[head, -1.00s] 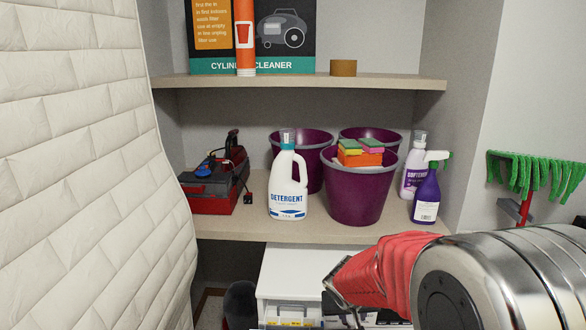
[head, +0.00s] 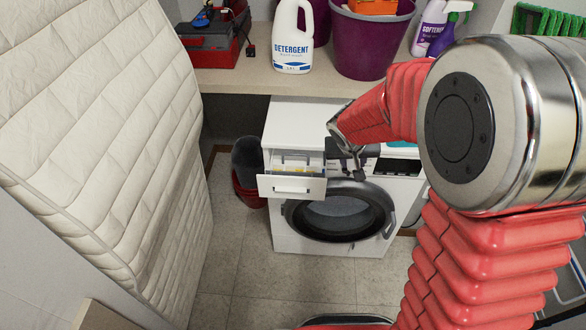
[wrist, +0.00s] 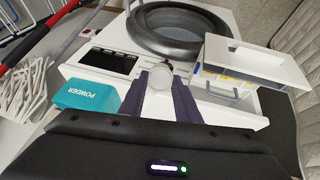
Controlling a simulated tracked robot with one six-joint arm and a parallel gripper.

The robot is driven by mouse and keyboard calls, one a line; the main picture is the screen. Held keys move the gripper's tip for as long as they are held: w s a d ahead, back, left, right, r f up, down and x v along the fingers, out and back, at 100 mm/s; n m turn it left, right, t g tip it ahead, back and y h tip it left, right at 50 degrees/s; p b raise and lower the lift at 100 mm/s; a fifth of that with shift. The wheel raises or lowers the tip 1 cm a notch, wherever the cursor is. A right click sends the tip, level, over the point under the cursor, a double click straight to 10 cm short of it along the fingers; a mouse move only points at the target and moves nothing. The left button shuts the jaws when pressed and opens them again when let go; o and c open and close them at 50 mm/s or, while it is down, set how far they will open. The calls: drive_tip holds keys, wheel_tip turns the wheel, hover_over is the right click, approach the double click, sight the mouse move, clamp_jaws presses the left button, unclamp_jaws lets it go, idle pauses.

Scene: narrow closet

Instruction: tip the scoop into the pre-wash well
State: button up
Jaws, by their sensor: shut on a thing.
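The washing machine's detergent drawer (head: 292,186) is pulled out at the machine's upper left. In the wrist view the open drawer (wrist: 258,64) is to the right, with yellow and blue marks inside; I cannot tell which well is the pre-wash one. The scoop's contents are not clear. In the head view my gripper (head: 357,166) is right of the drawer, and the scoop cannot be made out.
A teal powder box (wrist: 88,95) stands on the white washing machine (head: 290,115). The detergent bottle (head: 293,38) and purple bucket (head: 371,42) stand on the shelf above. A padded quilted panel (head: 110,140) closes in the left side. Floor before the machine is clear.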

drive_tip(key=shift+w+r, duration=0.4)
drive_tip(key=shift+r, duration=0.05)
drive_tip(key=w+r+m, duration=0.1)
drive_tip(key=w+r, duration=0.2)
drive_tip(key=r, duration=0.4)
drive_tip(key=w+r+m+g+h, duration=0.1)
drive_tip(key=w+r+m, duration=0.1)
drive_tip(key=r, duration=0.6)
drive_tip(key=shift+w+r, duration=0.15)
drive_tip(key=shift+w, duration=0.7)
drive_tip(key=shift+s, duration=0.2)
